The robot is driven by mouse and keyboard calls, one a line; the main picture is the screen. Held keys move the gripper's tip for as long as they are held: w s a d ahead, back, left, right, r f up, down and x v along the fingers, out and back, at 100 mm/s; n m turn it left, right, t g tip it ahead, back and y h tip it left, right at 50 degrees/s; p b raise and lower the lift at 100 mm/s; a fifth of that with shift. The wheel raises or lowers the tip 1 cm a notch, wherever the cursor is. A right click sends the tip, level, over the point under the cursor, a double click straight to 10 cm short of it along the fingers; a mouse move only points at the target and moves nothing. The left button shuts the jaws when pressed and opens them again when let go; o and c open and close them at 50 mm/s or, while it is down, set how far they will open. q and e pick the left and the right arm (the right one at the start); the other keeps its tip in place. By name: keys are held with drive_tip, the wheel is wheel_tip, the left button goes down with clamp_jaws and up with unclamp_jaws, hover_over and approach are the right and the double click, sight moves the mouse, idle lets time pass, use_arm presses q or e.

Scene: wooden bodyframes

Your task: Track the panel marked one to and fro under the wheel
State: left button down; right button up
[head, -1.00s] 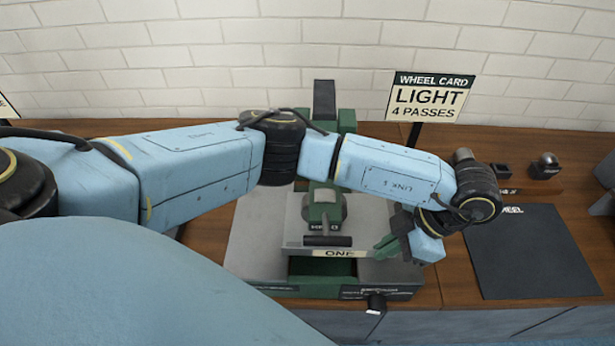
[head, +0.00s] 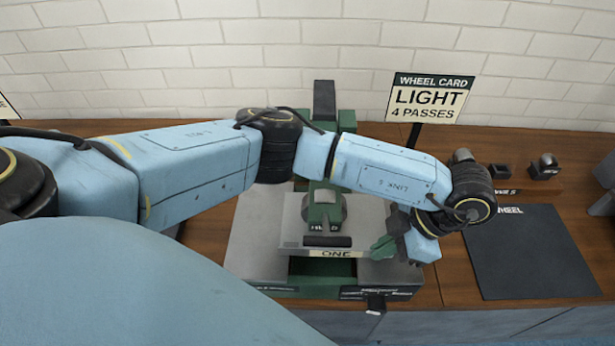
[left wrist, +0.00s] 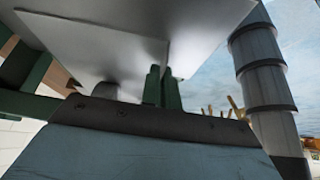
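The panel marked one (head: 370,215) is a flat grey sheet with a "ONE" label on its front edge. It lies under the green wheel head (head: 325,212) of the wheel machine in the head view. My left gripper (head: 385,247) is at the panel's right front edge, its green fingers shut on it. In the left wrist view, the fingers (left wrist: 162,88) are close together at the panel's edge, with the panel's underside (left wrist: 95,40) above. The contact between wheel and panel is hidden. My right gripper is not in view.
A wheel card (head: 431,98) reading "LIGHT 4 PASSES" stands behind. A dark mat (head: 528,255) lies bare at the right. Small wheel parts (head: 545,167) sit on a wooden rack behind it. My left arm crosses above the machine.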

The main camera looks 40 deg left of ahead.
sight(351, 250)
use_arm(q)
drive_tip(key=shift+s+a+p, duration=0.4)
drive_tip(key=shift+s+a, duration=0.1)
drive_tip(key=shift+a, duration=0.25)
drive_tip(key=shift+s+a+p, duration=0.4)
drive_tip(key=shift+s+a, duration=0.15)
drive_tip(key=shift+a, duration=0.25)
drive_tip(key=shift+s+a+p, duration=0.4)
drive_tip(key=shift+s+a, duration=0.1)
drive_tip(key=shift+a, duration=0.25)
drive_tip(key=shift+d, duration=0.1)
drive_tip(key=shift+w+d+b, duration=0.65)
drive_tip(key=shift+d+b, duration=0.2)
drive_tip(key=shift+d, duration=0.1)
drive_tip(key=shift+w+d+b, duration=0.6)
drive_tip(key=shift+d+b, duration=0.2)
drive_tip(key=shift+d, duration=0.1)
drive_tip(key=shift+w+d+b, duration=0.65)
drive_tip(key=shift+d+b, duration=0.2)
drive_tip(key=shift+d, duration=0.1)
drive_tip(key=shift+s+a+p, duration=0.55)
drive_tip(key=shift+a+p, duration=0.05)
drive_tip(key=shift+a, duration=0.3)
drive_tip(key=shift+s+a+p, duration=0.5)
drive_tip(key=shift+s+a, duration=0.2)
drive_tip(key=shift+a, duration=0.3)
drive_tip(key=shift+s+a+p, duration=0.45)
drive_tip(key=shift+s+a, duration=0.2)
drive_tip(key=shift+a, duration=0.35)
